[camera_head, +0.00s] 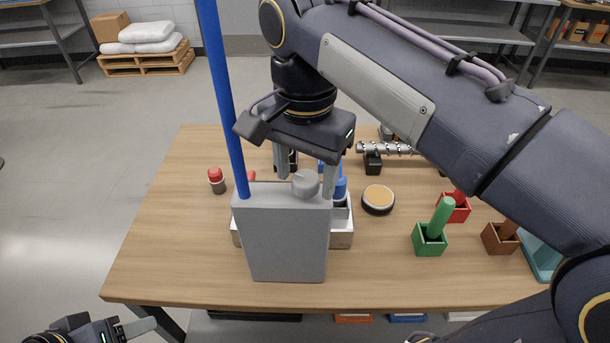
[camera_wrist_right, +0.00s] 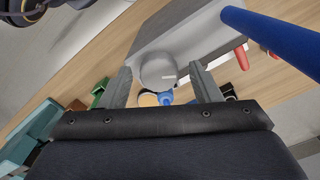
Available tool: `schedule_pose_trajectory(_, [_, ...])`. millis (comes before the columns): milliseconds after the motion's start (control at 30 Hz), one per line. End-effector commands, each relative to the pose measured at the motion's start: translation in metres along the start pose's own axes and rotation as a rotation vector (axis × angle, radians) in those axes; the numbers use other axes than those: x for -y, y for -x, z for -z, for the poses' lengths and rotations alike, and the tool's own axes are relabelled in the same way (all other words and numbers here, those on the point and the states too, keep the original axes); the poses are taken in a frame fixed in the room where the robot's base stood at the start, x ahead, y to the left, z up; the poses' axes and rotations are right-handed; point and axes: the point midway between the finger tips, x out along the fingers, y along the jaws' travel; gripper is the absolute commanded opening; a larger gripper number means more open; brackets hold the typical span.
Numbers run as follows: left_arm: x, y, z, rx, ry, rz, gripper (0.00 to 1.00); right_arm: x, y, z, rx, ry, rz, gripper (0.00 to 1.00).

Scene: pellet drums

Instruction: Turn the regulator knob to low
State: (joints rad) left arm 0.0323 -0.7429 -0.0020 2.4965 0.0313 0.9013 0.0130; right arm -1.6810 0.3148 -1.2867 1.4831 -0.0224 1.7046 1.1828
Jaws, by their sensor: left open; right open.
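The regulator is a flat grey box (camera_head: 285,240) standing upright on the table. Its round grey knob (camera_head: 305,184) is on top, towards the right end. My right gripper (camera_head: 306,183) points down over the box, with one finger on each side of the knob. In the right wrist view the knob (camera_wrist_right: 158,70) lies between the open fingers of the right gripper (camera_wrist_right: 163,78), with gaps on both sides. A pale mark shows on the knob; no setting labels are readable. My left gripper (camera_head: 135,328) is open and empty at the lower left, off the table.
A tall blue pole (camera_head: 222,100) rises by the box's left end, close to my right gripper. A red-capped bottle (camera_head: 217,180), a round tin (camera_head: 378,199) and a green holder (camera_head: 430,240) stand around. The table's front left is clear.

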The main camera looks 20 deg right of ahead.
Motion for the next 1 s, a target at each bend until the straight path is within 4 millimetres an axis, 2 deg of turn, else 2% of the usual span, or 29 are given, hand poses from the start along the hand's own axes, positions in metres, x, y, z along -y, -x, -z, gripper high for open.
schedule_pose_trajectory(133, [0.0004, -0.0009, -0.0004, 0.0, 0.0, 0.0, 0.53, -0.0001, -0.0102, -0.0002, 0.001, 0.001, 0.0, 0.57])
schedule_pose_trajectory(400, [0.0003, -0.0008, -0.0003, 0.0, 0.0, 0.0, 0.53, 0.0, -0.0116, 0.0, 0.001, 0.0, 0.001, 0.57])
schedule_pose_trajectory(733, [0.0003, -0.0008, -0.0003, 0.0, 0.0, 0.0, 0.53, 0.0, -0.0113, 0.0, 0.001, 0.0, 0.001, 0.14])
schedule_pose_trajectory(1000, [-0.0002, 0.0003, 0.0002, 0.0, 0.0, 0.0, 0.53, -0.0002, -0.0108, 0.0003, 0.001, 0.024, 0.001, 0.13])
